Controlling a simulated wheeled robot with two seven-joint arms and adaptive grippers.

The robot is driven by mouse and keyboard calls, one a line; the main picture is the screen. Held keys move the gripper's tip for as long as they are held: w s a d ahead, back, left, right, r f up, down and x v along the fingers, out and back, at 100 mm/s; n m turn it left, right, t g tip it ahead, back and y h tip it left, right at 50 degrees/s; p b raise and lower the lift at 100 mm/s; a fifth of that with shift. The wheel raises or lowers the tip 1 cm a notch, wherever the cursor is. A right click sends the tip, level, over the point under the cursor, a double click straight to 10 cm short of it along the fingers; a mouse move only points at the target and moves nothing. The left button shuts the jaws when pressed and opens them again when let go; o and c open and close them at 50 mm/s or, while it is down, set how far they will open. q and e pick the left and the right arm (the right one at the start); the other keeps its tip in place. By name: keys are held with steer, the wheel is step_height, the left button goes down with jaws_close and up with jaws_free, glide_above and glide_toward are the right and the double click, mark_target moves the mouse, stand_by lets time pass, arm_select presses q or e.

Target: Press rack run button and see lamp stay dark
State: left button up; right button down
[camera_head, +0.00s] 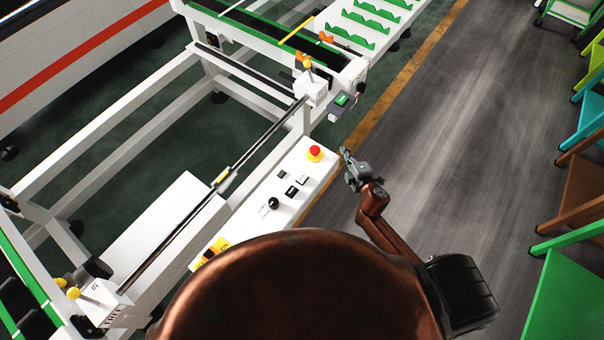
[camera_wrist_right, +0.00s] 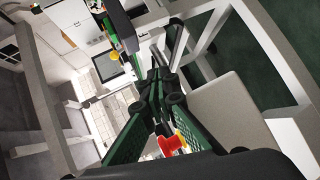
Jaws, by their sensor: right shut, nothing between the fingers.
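The rack's white control panel (camera_head: 318,177) carries a red mushroom button (camera_head: 315,152) on a yellow ring, a small dark green piece (camera_head: 283,174), two small black pieces with white marks and a black knob (camera_head: 273,203). I cannot tell which is the run button or the lamp. A grey box with a bright green face (camera_head: 343,100) hangs at the rack's far end. My right gripper (camera_head: 346,156) is shut and empty, just right of the panel by the red button. The right wrist view shows its closed fingers (camera_wrist_right: 158,62) and the red button (camera_wrist_right: 171,144). My left gripper is out of view.
The white rack frame (camera_head: 150,150) with a long dark rod fills the left. A yellow and orange part (camera_head: 211,251) sits at the panel's near end. Coloured chairs (camera_head: 580,200) line the right edge. Grey floor (camera_head: 455,130) between is clear.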

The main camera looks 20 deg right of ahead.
steer(key=w+a+r+n+y, duration=0.1)
steer(key=a+r+n+y, duration=0.1)
steer(key=a+r+n, duration=0.1)
steer(key=w+a+r+n+t+y+p, duration=0.1)
steer(key=a+r+n, duration=0.2)
steer(key=r, duration=0.2)
steer(key=w+a+r+n+y, duration=0.1)
steer(key=a+r+n+y, duration=0.1)
steer(key=a+r+n, duration=0.2)
steer(key=shift+r+y, duration=0.3)
steer(key=shift+r, duration=0.2)
steer(key=s+a+r+n+g+y+p, duration=0.25)
steer(key=a+r+n+y, duration=0.3)
steer(key=a+n, duration=0.3)
steer(key=n+g+h+p, duration=0.2)
steer(key=n+g+h, duration=0.35)
steer(key=n, duration=1.35)
glide_above(304, 178)
step_height(304, 178, down, 5)
steer(key=g+y, duration=0.1)
steer(key=shift+s+r, duration=0.1)
step_height(304, 178, down, 8)
steer(key=b, duration=0.3)
steer(key=shift+r+b, duration=0.25)
steer(key=shift+b, duration=0.1)
steer(key=shift+f+b, duration=0.65)
